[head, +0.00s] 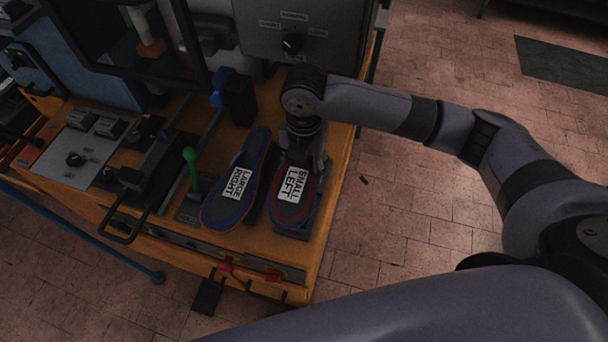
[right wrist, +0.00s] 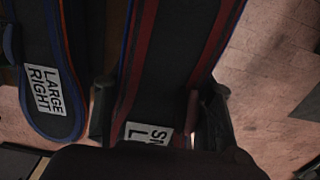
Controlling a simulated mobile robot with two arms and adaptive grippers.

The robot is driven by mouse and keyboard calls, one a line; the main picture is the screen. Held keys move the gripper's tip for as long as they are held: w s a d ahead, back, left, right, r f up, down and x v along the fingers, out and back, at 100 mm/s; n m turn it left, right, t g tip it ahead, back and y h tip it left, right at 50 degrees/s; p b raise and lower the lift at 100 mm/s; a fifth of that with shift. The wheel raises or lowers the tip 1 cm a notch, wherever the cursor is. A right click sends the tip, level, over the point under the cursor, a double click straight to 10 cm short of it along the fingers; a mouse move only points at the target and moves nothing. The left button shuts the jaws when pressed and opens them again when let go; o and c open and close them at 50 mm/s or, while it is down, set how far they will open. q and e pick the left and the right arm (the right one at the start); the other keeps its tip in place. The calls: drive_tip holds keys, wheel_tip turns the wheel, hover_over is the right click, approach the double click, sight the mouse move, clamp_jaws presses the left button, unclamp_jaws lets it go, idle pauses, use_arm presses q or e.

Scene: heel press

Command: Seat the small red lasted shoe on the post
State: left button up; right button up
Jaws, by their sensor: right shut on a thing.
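The small red shoe (head: 287,213), with a sole label reading SMALL LEFT, lies sole up on a dark stand at the right end of the orange bench. My right gripper (head: 305,155) points down over the far part of this shoe. In the right wrist view its two fingers (right wrist: 160,112) sit on either side of the red-edged shoe (right wrist: 175,55) and are shut on it. My gripper partly covers the label there. A white and orange upright piece (head: 149,35) stands inside the machine at the back left; I cannot tell whether it is the post. My left gripper is out of view.
A blue-edged shoe labelled LARGE RIGHT (head: 229,208) lies close to the left of the red one. A green-knobbed lever (head: 190,168) stands left of it. A grey control box (head: 300,38) with a dial is behind. Tiled floor (head: 410,230) lies right of the bench.

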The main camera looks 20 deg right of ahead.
wheel_tip(320, 180, down, 2)
drive_tip(key=shift+f, duration=0.1)
wheel_tip(320, 180, down, 3)
drive_tip(key=shift+r+p, duration=0.1)
drive_tip(key=shift+p, duration=0.9)
drive_tip(key=shift+f, duration=0.25)
drive_tip(key=o, duration=1.4)
drive_tip(key=shift+f, duration=0.1)
